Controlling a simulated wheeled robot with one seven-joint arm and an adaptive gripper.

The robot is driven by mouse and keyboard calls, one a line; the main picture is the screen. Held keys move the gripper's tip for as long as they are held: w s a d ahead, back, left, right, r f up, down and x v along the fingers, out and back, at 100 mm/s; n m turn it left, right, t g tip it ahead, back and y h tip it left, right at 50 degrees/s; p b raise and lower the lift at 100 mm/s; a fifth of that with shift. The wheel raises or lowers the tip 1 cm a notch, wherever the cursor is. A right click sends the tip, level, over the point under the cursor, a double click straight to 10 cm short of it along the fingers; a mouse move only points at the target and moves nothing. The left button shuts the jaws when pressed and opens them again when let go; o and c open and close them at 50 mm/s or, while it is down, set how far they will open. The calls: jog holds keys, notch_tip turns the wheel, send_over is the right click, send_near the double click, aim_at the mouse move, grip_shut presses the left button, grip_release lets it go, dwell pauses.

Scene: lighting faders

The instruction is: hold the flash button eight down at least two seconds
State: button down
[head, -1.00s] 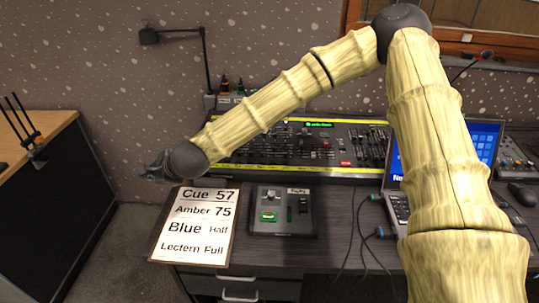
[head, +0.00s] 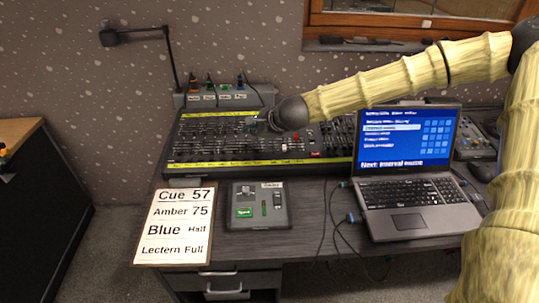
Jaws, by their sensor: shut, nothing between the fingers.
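The lighting console (head: 190,150) with yellow edge strips lies on the desk, with rows of faders and small buttons. Flash button eight cannot be told apart from the other small buttons in the head view. My gripper (head: 268,119) is small and dark, over the upper middle of the console, pointing left and away from the arm. It is shut and empty. I cannot tell whether it touches the console. The gripper and its dark wrist joint hide part of the panel behind them.
A laptop (head: 408,190) stands right of the console. A small control box (head: 258,222) and a cue sheet (head: 174,249) lie in front. A rack with several coloured plugs (head: 222,99) and a desk lamp (head: 170,55) stand behind. Cables (head: 340,220) run down the desk front.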

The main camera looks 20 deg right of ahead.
jog(key=shift+d, duration=0.1)
jog(key=shift+f, duration=0.1)
jog(key=b, duration=0.7)
send_over(257, 157)
jog(key=s, duration=0.1)
jog(key=f, duration=0.7)
jog(key=shift+a+f, duration=0.4)
jog(key=shift+f, duration=0.4)
jog(key=shift+f, duration=0.1)
jog(key=shift+w+f+b, duration=0.25)
jog(key=shift+f+b, duration=0.05)
jog(key=shift+f, duration=0.05)
jog(key=shift+f, duration=0.3)
dwell(3.0)
dwell(1.1)
jog(key=shift+s+r+p, duration=0.1)
jog(key=shift+r+p, duration=0.4)
jog(key=shift+r, duration=0.25)
